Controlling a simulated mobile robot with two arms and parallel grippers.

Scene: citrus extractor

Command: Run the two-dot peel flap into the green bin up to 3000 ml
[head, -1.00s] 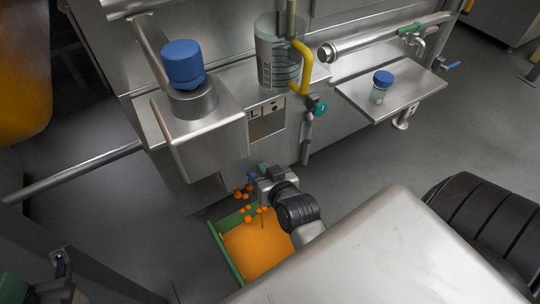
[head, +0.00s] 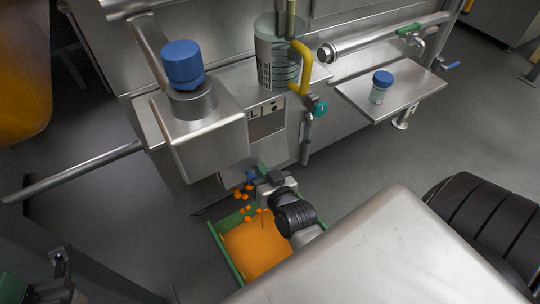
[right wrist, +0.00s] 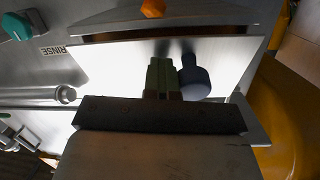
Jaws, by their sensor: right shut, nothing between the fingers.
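The green bin (head: 230,265) stands on the floor below the machine, with orange peel (head: 255,250) spread across its inside. Several loose orange pieces (head: 247,211) are in the air above its back part. A small blue handle (head: 251,176) shows at the outlet, just left of my right gripper (head: 263,172). In the right wrist view my green fingers (right wrist: 160,75) are shut and empty, beside a dark blue knob (right wrist: 194,80); I cannot tell whether they touch. The dot marks and the bin's volume marks cannot be read.
A steel housing with a blue cap (head: 183,64) stands above the bin. A clear cylinder (head: 279,55), a yellow pipe (head: 301,65) and a teal knob (head: 319,109) are on the machine. A shelf (head: 410,90) holds a blue-lidded jar (head: 381,87). Floor left of the bin is clear.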

